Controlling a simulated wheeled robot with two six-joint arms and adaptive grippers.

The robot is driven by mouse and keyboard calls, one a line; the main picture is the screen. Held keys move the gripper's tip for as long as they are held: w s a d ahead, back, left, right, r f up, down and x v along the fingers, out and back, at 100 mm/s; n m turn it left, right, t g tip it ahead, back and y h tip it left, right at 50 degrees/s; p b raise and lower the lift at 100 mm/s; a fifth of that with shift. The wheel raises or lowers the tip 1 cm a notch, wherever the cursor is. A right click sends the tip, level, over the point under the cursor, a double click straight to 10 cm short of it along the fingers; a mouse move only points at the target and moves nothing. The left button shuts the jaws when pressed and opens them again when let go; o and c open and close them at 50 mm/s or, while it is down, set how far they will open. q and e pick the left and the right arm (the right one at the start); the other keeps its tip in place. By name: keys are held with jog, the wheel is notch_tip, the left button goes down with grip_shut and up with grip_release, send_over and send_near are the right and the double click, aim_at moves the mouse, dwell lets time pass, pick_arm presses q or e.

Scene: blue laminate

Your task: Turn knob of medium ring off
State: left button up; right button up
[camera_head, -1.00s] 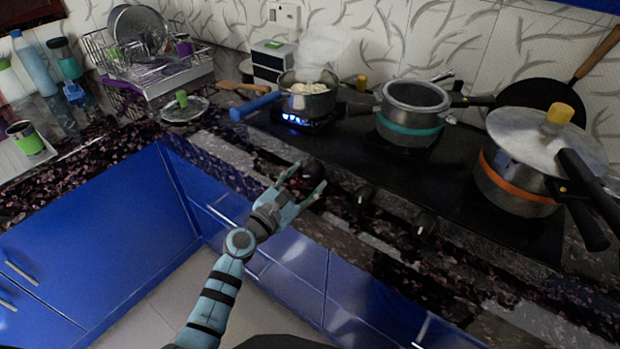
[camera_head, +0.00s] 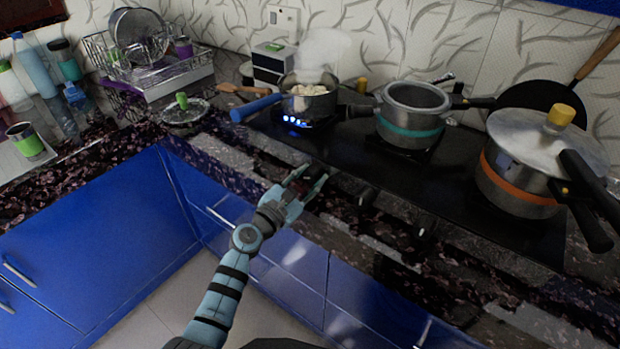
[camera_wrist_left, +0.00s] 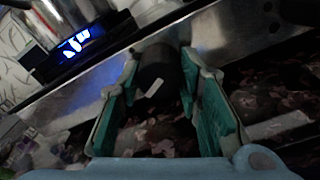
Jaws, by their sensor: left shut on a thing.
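My left gripper (camera_head: 309,178) is at the front edge of the stove, over the leftmost knob. In the left wrist view the black knob (camera_wrist_left: 158,68) with a white mark sits between the green-padded fingers, and the gripper is shut on it. The head view mostly hides this knob. Blue flames (camera_head: 293,121) burn under the steaming pan (camera_head: 309,103) at the left burner; the blue glow also shows in the left wrist view (camera_wrist_left: 75,42). My right gripper is not in view.
Two more black knobs, a middle one (camera_head: 366,196) and a right one (camera_head: 425,226), line the stove front. A pot with a teal band (camera_head: 412,125) and a lidded pot with an orange band (camera_head: 515,190) stand on the black cooktop (camera_head: 400,180). Blue cabinets (camera_head: 100,240) lie below.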

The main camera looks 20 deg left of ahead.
pick_arm(q)
jog(key=shift+f+m, duration=0.1)
jog(key=shift+m, duration=0.2)
jog(key=m+b, duration=0.3)
jog(key=m, duration=0.2)
jog(key=shift+m, duration=0.4)
jog(key=m+b, duration=0.3)
jog(key=m, duration=0.3)
jog(key=shift+a, duration=0.1)
jog(key=m+b, duration=0.2)
jog(key=m, duration=0.3)
jog(key=shift+h+b, duration=0.3)
jog(key=m+b, duration=0.2)
jog(key=m, duration=0.3)
jog(key=shift+r+m+b, duration=0.2)
jog(key=shift+m+b, duration=0.2)
jog(key=shift+m, duration=0.7)
